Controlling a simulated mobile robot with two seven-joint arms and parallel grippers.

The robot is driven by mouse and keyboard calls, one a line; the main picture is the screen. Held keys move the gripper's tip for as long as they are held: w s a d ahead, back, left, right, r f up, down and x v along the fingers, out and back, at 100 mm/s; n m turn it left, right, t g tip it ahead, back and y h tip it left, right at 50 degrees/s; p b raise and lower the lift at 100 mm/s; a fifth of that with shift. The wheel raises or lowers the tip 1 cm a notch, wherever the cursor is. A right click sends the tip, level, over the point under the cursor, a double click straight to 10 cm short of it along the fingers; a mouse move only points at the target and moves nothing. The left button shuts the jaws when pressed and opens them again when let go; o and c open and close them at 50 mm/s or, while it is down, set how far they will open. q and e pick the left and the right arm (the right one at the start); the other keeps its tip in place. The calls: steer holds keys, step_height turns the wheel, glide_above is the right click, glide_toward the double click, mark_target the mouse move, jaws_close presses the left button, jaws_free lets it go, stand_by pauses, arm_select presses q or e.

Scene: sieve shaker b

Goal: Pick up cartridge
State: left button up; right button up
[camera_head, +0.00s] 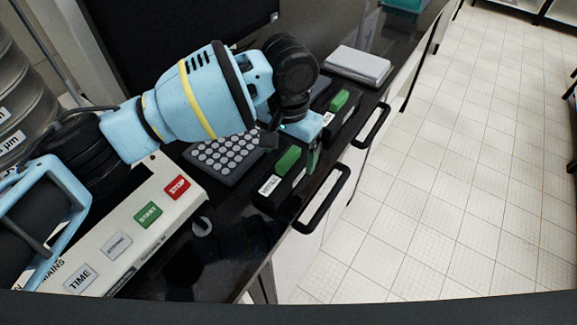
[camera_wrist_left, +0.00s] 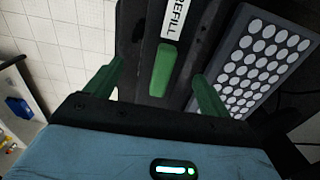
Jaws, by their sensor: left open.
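A black cartridge (camera_head: 262,198) with a green grip block (camera_head: 288,160) and a white label lies on the dark bench near its front edge. In the left wrist view the green block (camera_wrist_left: 162,72) and the label, which reads "REFILL" in part, show on the black body. My left gripper (camera_head: 293,150) is at the far end of this cartridge, pointing down. In the left wrist view its green fingers (camera_wrist_left: 160,80) are open, one on each side of the green block, with gaps on both sides. My right gripper is not in view.
A second black box with a green block (camera_head: 340,99) stands behind the gripper. A grey tray of white discs (camera_head: 222,157) lies beside the cartridge. A control panel with START and STOP buttons (camera_head: 148,214) is at left. Black handles (camera_head: 324,201) stick out at the bench front.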

mark_target(288, 156)
arm_select(q)
steer(key=shift+w+f, duration=0.15)
steer(key=shift+f, duration=0.75)
steer(key=shift+w+f, duration=0.1)
steer(key=shift+f, duration=0.8)
steer(key=c, duration=1.4)
